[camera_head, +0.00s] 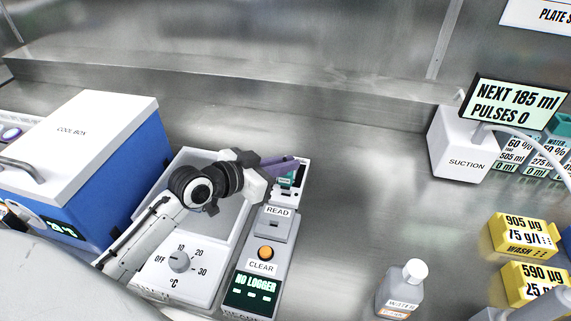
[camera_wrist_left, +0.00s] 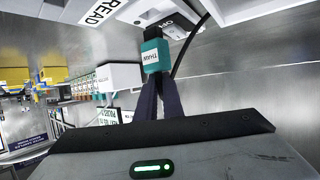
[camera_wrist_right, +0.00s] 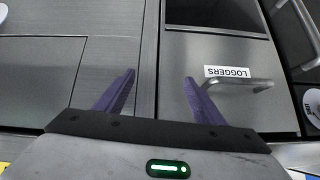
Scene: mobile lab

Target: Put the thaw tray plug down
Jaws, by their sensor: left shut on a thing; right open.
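The thaw tray plug (camera_wrist_left: 155,56) is a teal block marked THAW in the left wrist view. My left gripper (camera_wrist_left: 158,84) is shut on it with its purple fingers. In the head view the plug (camera_head: 286,181) shows as a small teal patch below my left gripper (camera_head: 288,166), close to a white panel at the top of the reader column. I cannot tell whether it touches the panel. The thaw tray (camera_head: 232,215), with a grey basin and temperature dial, is partly hidden by my left arm. My right gripper (camera_wrist_right: 160,79) is open and empty.
The reader column (camera_head: 250,255) shows NO LOGGER. A blue cool box (camera_head: 120,165) stands left. A water bottle (camera_head: 402,290), suction unit (camera_head: 464,150) and yellow boxes (camera_head: 522,237) stand right. The middle steel worktop is clear. A LOGGERS drawer (camera_wrist_right: 215,55) faces my right gripper.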

